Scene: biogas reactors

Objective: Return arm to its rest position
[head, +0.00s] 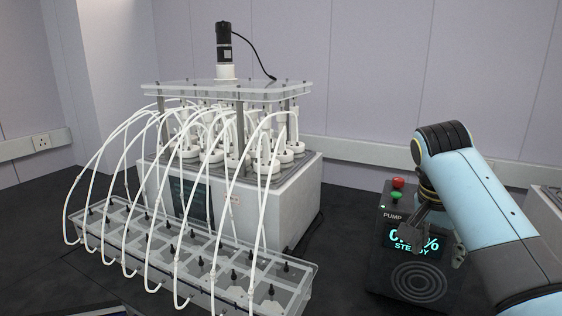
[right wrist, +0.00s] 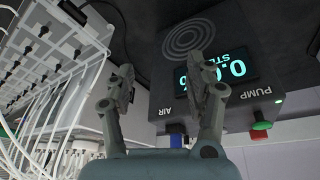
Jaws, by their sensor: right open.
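My right arm (head: 480,200) comes in from the right side of the head view. Its gripper (head: 436,236) hangs in front of the pump box, covering part of its display. In the right wrist view the two fingers of this gripper (right wrist: 160,76) are spread apart with nothing between them. The display also shows in the right wrist view (right wrist: 236,70), beyond the fingers. My left gripper is not in view.
A red button (head: 398,183) and a green button (head: 396,195) sit on the pump box. The reactor unit (head: 305,190) stands left of it, with white tubes running to a clear tray (head: 293,296). Dark bench (head: 345,215) lies bare between unit and box.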

